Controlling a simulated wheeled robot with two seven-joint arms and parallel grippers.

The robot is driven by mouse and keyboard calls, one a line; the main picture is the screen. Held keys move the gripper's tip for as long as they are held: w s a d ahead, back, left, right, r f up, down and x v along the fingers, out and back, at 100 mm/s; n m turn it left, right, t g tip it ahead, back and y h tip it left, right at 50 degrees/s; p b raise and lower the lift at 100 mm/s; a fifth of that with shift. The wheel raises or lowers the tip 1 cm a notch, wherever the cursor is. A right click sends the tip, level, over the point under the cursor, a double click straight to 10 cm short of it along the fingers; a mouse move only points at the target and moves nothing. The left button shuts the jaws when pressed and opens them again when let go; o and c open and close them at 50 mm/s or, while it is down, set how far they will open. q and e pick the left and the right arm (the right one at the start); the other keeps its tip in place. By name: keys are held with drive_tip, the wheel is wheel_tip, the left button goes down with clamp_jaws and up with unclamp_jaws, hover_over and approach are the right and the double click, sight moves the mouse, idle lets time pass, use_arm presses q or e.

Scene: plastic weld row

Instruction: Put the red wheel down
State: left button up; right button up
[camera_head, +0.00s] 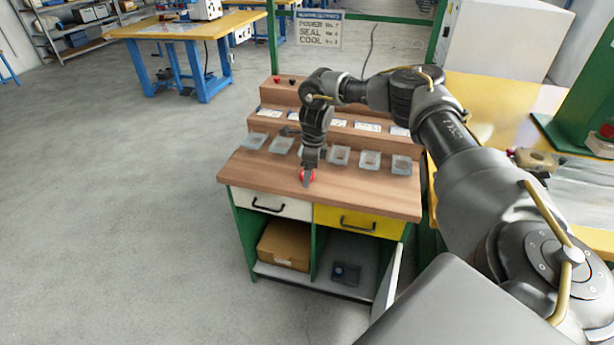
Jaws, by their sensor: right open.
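The red wheel (301,175) is at the front part of the wooden bench top (252,172), near its front edge. My right gripper (307,181) points down right at the wheel, and its fingers cover part of it. The jaws are open. The wheel appears to rest on the wood, though the fingers hide how they stand around it. My right arm reaches in from the right. My left gripper is out of view.
Several clear trays (339,155) stand in a row behind the wheel. A stepped wooden riser (290,95) with cards is behind them. Below are a white drawer (270,203), a yellow drawer (357,221) and a cardboard box (284,246). Bench top right of the wheel is clear.

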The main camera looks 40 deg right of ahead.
drive_tip(key=c, duration=1.1)
